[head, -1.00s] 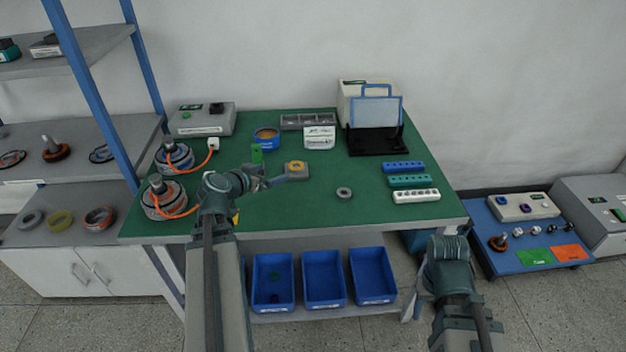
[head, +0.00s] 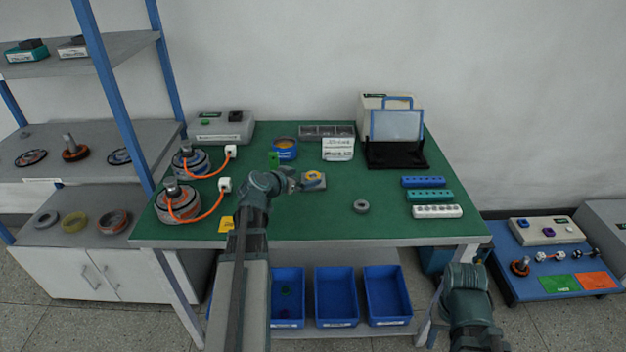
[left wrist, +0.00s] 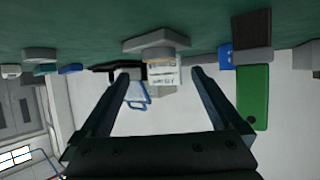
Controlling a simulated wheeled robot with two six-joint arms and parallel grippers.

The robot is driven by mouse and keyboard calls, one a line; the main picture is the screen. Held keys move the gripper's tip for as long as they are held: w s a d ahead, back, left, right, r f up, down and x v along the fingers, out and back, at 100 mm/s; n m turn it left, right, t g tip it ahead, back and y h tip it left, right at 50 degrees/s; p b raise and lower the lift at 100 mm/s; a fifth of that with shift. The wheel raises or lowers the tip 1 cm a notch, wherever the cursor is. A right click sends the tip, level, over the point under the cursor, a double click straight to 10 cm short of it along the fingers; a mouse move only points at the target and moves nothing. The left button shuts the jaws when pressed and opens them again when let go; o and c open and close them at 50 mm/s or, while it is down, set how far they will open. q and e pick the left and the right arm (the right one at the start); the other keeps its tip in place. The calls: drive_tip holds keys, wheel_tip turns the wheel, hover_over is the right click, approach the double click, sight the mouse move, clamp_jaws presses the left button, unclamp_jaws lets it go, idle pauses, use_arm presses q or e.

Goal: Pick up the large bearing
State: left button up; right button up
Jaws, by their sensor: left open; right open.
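A small dark grey ring (head: 361,206), which looks like a bearing, lies flat on the green table top, right of my left gripper. In the left wrist view, a grey ring (left wrist: 38,54) shows at upper left, outside the fingers. A grey block with a yellow-orange ring (head: 313,180) sits just beyond my left gripper (head: 291,183). In the left wrist view, this block (left wrist: 157,41) is ahead, between the fingertips. My left gripper (left wrist: 160,76) is open and empty. My right arm is low at the table's front right; its fingers do not show.
Two motors with orange cables (head: 183,203) stand at the table's left. Blue, teal and white hole blocks (head: 431,196) are at the right, with a black stand (head: 395,155) behind. Shelves with rings (head: 74,222) stand left. The table's front middle is clear.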

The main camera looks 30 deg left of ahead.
sight(314, 176)
use_arm(q)
drive_tip(key=b+x, duration=0.2)
drive_tip(key=x, duration=0.3)
drive_tip(key=shift+f, duration=0.25)
drive_tip(key=shift+s+r, duration=0.1)
